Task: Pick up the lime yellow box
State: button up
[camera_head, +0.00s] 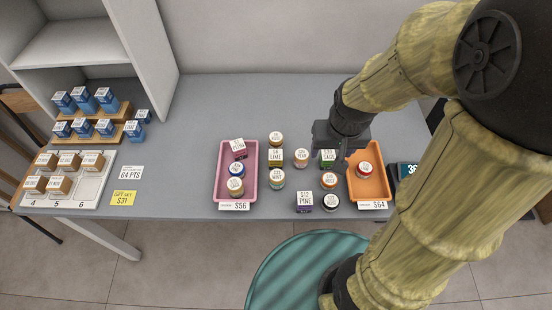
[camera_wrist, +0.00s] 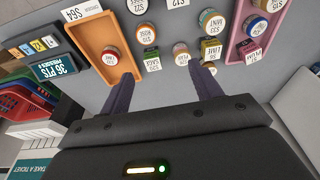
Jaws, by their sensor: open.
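The lime yellow box (camera_head: 275,163) has a white top label reading LIME and stands on the counter just right of the pink tray (camera_head: 252,187). In the wrist view, the lime box (camera_wrist: 211,55) stands ahead of the right finger's tip, apart from it. My gripper (camera_head: 328,146) is open and empty, to the right of the lime box and close to the green SAGE box (camera_head: 327,164). In the wrist view, my gripper (camera_wrist: 158,80) has its fingers spread. The SAGE box and a pale round jar labelled PEAR lie ahead between them.
Several round jars crowd near the lime box, with the PEAR jar (camera_head: 301,158) to its right. An orange tray (camera_head: 370,185) lies at right. Blue boxes stand on wooden risers (camera_head: 92,131) at left.

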jog(key=w+a+g, duration=0.1)
jog(key=w+a, duration=0.5)
jog(key=w, duration=0.1)
jog(key=g, duration=0.1)
send_over(276, 155)
jog(key=w, duration=0.1)
jog(key=shift+a+f, duration=0.15)
jog(key=shift+a, duration=0.05)
notch_tip(276, 155, down, 12)
jog(key=shift+f, duration=0.15)
jog(key=shift+s, duration=0.1)
jog(key=shift+s+d+f, duration=0.1)
jog(key=shift+s+f, duration=0.05)
jog(key=shift+f, duration=1.15)
jog(key=shift+s+f, duration=0.15)
jog(key=shift+f, duration=1.15)
